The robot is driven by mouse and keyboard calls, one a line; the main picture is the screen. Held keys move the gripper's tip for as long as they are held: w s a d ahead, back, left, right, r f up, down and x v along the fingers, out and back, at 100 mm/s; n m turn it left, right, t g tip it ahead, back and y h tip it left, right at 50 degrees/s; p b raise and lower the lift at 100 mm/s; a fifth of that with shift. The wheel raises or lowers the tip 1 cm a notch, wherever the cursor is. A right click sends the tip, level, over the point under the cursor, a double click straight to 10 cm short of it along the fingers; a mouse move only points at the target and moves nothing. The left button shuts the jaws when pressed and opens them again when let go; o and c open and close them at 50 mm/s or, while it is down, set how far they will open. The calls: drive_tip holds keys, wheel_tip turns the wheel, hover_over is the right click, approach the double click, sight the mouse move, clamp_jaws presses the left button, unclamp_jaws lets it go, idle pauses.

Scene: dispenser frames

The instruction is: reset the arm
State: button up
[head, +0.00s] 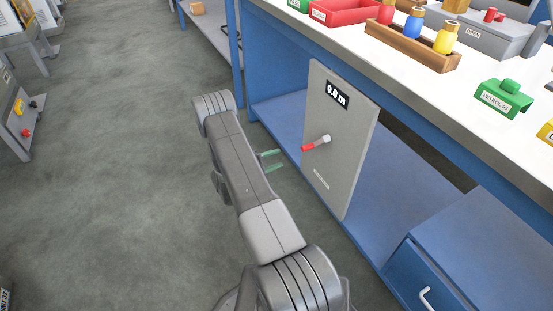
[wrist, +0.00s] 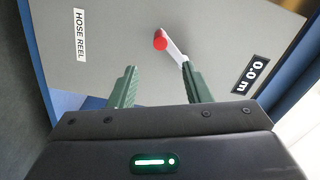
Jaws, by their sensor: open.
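My gripper (head: 271,161) is open, with green fingers and nothing between them. It is held out in front of a grey panel (head: 344,165), apart from it. The panel has a crank handle with a red knob (head: 308,147) and a display reading 0.0 m (head: 337,95). In the wrist view, the two finger tips (wrist: 158,72) point at the panel, and the red knob (wrist: 160,43) shows just beyond them, between and above the tips. A label there reads HOSE REEL (wrist: 80,35).
The panel stands at a blue workbench (head: 262,60) with a white top. On the top are a red tray (head: 345,12), a wooden rack (head: 405,45) with bottles, a green PETROL 95 block (head: 503,98) and a grey box (head: 490,38). Open floor (head: 110,150) lies to the left.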

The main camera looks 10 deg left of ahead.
sight(302, 149)
drive_tip(key=shift+d, duration=0.1)
drive_tip(key=b+x, duration=0.2)
drive_tip(key=x, duration=1.1)
drive_tip(key=shift+w+d, duration=0.3)
drive_tip(key=shift+a, duration=0.1)
